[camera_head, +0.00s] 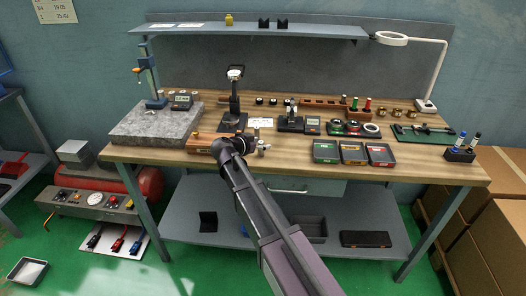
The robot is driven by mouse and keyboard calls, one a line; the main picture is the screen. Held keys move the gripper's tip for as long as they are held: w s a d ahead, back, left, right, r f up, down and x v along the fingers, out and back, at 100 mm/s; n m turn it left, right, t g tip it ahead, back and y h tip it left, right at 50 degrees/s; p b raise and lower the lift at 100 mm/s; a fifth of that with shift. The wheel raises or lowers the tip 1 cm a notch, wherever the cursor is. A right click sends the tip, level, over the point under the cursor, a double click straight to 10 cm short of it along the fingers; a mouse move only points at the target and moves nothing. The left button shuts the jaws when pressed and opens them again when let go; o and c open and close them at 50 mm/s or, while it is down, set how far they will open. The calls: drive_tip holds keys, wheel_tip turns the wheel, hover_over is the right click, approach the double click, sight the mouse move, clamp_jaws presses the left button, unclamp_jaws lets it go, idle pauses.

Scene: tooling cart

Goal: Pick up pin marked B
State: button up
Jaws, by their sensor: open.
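My gripper (226,146) is at the far end of my arm, low over the front edge of the wooden workbench (420,170). Its fingers are mostly hidden by my own wrist, and I see nothing held. A wooden block (201,141) sits just left of it, partly covered by the wrist. Small metal pieces (262,146) stand just to its right; I cannot tell whether they are pins. No letter B is readable, so I cannot tell which piece is the pin marked B.
A granite plate (150,124) lies at the left. A dial gauge stand (235,100) is behind my gripper. Green (326,151), yellow (353,153) and red (380,154) labelled trays stand to the right. A wooden rack (325,104) is at the back. A ring lamp (391,39) overhangs the right.

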idle(0.5)
clamp_jaws()
